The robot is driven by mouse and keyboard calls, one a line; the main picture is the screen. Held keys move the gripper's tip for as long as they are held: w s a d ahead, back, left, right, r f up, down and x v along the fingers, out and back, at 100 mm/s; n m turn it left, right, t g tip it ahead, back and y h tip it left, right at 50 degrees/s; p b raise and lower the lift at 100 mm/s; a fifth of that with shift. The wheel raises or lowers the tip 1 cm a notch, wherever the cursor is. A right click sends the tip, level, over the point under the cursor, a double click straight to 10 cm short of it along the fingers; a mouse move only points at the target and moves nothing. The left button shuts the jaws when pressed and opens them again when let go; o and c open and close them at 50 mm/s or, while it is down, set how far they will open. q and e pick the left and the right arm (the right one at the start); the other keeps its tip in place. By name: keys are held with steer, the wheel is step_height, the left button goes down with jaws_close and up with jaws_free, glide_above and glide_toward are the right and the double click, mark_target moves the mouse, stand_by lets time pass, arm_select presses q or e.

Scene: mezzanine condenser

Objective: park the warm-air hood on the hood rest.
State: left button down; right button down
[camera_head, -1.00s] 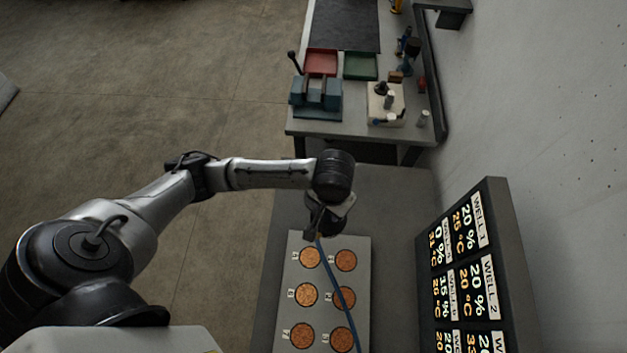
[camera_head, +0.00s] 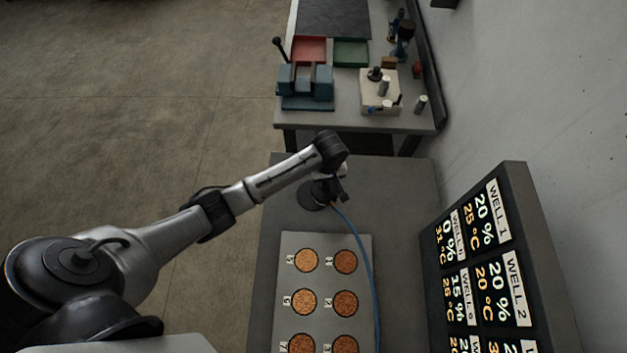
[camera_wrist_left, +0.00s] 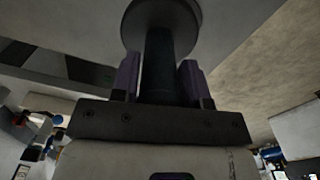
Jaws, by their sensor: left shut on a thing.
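My left gripper (camera_head: 332,186) is over the far part of the grey bench, beyond the well plate. It is shut on the warm-air hood (camera_head: 311,196), a dark round piece with a blue hose (camera_head: 367,262) trailing from it toward the near right. In the left wrist view, the gripper fingers (camera_wrist_left: 159,85) stand either side of the hood's dark stem, and its wide round disc (camera_wrist_left: 160,18) shows beyond them. The hood appears to be just above the bench; I cannot tell whether it touches anything. I cannot make out the hood rest. My right gripper is not in view.
The pale well plate (camera_head: 325,280) with several round orange-brown wells lies on the bench (camera_head: 405,190). A tilted display (camera_head: 520,180) stands at the right by the wall. A farther table (camera_head: 350,122) holds a blue-grey vise (camera_head: 306,88), red and green trays, and a white block.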

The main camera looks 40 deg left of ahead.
arm_select(q)
steer(key=a+f, duration=0.2)
steer(key=a, duration=0.1)
steer(key=a+f, duration=0.1)
steer(key=a, duration=0.1)
steer(key=shift+s, duration=0.15)
steer(key=shift+f, duration=2)
steer(key=c, duration=0.6)
jaws_free()
steer(key=shift+f, duration=0.15)
